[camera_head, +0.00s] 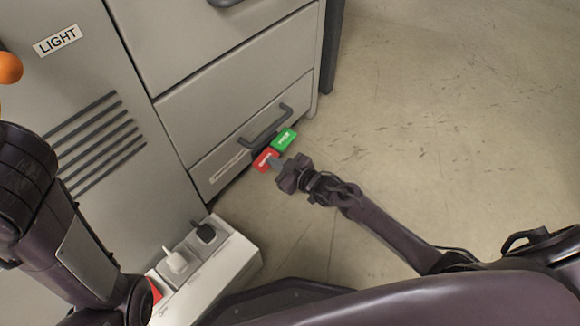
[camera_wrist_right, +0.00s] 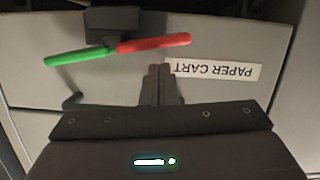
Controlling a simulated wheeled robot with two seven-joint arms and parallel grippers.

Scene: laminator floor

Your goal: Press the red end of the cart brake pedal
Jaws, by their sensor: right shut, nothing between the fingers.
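The brake pedal is a two-ended bar low at the front of the grey paper cart (camera_head: 235,75). Its red end (camera_head: 264,160) is nearer to me and its green end (camera_head: 284,139) is farther, to the upper right. My right gripper (camera_head: 275,164) is shut and empty, with its tips at the red end in the head view. In the right wrist view the red end (camera_wrist_right: 154,44) and the green end (camera_wrist_right: 80,58) show tilted, just beyond the shut fingertips (camera_wrist_right: 159,68). I cannot tell whether the tips touch it. My left gripper is not in view.
A dark drawer handle (camera_head: 265,128) is just above the pedal. A "PAPER CART" label (camera_wrist_right: 213,71) shows in the right wrist view. A white power strip (camera_head: 205,268) with plugs lies at the lower left, beside a vented cabinet (camera_head: 75,100). The floor to the right is clear.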

